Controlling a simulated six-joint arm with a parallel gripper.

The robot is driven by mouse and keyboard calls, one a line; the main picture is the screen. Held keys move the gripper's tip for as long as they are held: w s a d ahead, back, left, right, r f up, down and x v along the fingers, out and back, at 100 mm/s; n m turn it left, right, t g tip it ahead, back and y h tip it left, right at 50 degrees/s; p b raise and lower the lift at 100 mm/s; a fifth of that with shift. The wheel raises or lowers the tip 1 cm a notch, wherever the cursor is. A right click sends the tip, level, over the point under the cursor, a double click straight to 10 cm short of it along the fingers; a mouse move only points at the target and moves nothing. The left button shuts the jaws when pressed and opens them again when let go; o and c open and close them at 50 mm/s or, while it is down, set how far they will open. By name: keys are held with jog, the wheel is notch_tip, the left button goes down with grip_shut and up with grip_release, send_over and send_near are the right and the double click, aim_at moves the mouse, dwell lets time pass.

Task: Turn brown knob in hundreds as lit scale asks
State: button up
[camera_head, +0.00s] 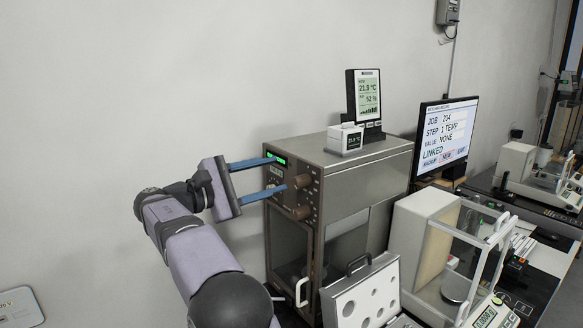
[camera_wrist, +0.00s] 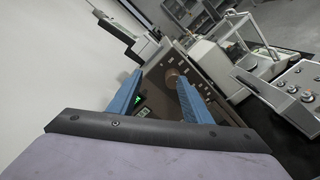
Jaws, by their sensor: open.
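A grey metal cabinet (camera_head: 340,165) carries a dark front panel with a lit green display (camera_head: 277,158) and two brown knobs, an upper one (camera_head: 302,181) and a lower one (camera_head: 300,212). My gripper (camera_head: 287,174) is open and empty, its two blue fingers reaching toward the panel's top. The lower finger's tip is close to the upper knob; I cannot tell whether they touch. In the wrist view one brown knob (camera_wrist: 172,78) shows by the right finger's tip. A balance (camera_head: 430,240) with a lit green display (camera_head: 486,317) stands at the right; its digits are too small to read.
A monitor (camera_head: 447,135) reads job 204, step 1 temp, value none. A climate display (camera_head: 365,98) and a small white box (camera_head: 344,138) stand on the cabinet. An open weight case (camera_head: 364,296) is in front. Another balance (camera_head: 545,178) stands farther right.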

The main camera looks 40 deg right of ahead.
notch_tip(320, 180, up, 2)
jog(key=p, duration=0.2)
jog(key=n+p, duration=0.2)
jog(key=n, duration=0.6)
send_near(294, 184)
jog(key=d, duration=0.3)
jog(key=shift+n, duration=1)
jog(key=d+p, duration=0.3)
jog(key=d, duration=0.3)
jog(key=shift+r, duration=0.15)
jog(key=shift+d, duration=0.65)
jog(key=shift+c, duration=0.7)
jog(key=shift+p, duration=0.3)
jog(key=c, duration=0.9)
